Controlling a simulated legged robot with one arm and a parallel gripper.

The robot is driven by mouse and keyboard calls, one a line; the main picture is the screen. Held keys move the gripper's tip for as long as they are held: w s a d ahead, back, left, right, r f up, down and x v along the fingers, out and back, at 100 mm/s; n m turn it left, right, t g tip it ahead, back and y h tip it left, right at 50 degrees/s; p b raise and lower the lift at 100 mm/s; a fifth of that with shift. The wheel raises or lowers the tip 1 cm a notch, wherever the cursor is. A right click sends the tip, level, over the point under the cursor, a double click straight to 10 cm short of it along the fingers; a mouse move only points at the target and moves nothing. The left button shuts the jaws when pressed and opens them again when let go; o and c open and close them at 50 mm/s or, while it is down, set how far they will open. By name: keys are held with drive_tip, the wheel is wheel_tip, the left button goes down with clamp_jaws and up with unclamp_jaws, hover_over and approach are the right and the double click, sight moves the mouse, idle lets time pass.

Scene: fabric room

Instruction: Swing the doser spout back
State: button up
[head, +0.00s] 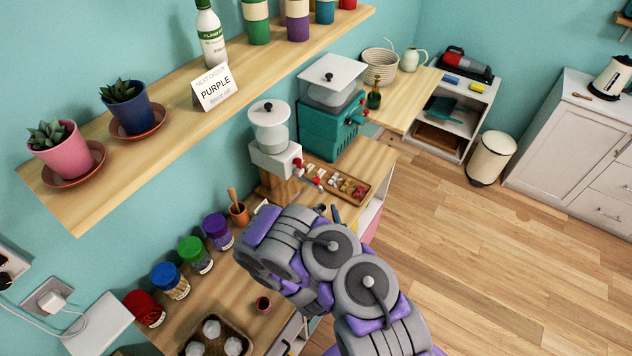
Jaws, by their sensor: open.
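The likely doser is a white machine (275,160) with a clear, white-lidded hopper (270,128), on a wooden stand on the counter below the shelf. A small red part (297,164) sticks out at its right front, over or beside a wooden tray; it looks like the spout or its knob, and its exact angle is too small to tell. My grey and purple arm crosses the lower middle of the head view, in front of the counter and nearer to me than the doser. My gripper cannot be made out; the arm seems to hide it.
A teal machine (331,130) stands right behind the doser. A wooden tray (362,200) of small coloured pieces lies before it. Jars with red, blue, green and purple lids (218,231) line the wall. The wooden shelf (160,140) overhangs the left side.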

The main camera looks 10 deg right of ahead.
sight(317, 182)
drive_tip(key=shift+w+b, duration=3.1)
drive_tip(key=shift+w, duration=3.9)
drive_tip(key=shift+c, duration=0.3)
clamp_jaws()
